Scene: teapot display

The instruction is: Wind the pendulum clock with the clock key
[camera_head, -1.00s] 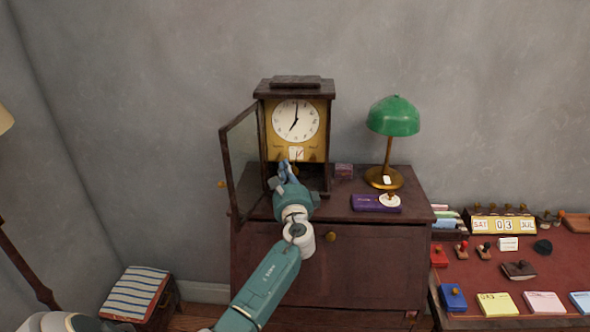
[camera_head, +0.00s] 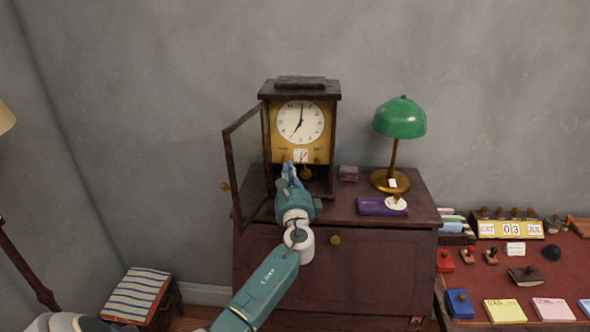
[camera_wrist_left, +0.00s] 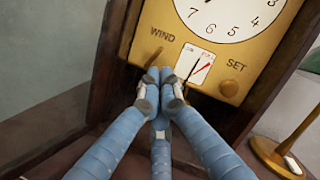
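The pendulum clock (camera_head: 263,90) stands on the dark cabinet, its glass door (camera_head: 246,165) swung open to the left. Its white dial (camera_head: 300,122) shows about seven. In the left wrist view, the brass face plate (camera_wrist_left: 140,48) reads WIND and SET, with a small red-marked gauge (camera_wrist_left: 195,63) between. A slim brown-gold piece (camera_wrist_left: 154,56) sits below WIND; I cannot tell if it is the clock key. My right gripper is not in view.
The open door is close to my left gripper's left side. A red desk (camera_head: 560,270) with stamps is at right.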

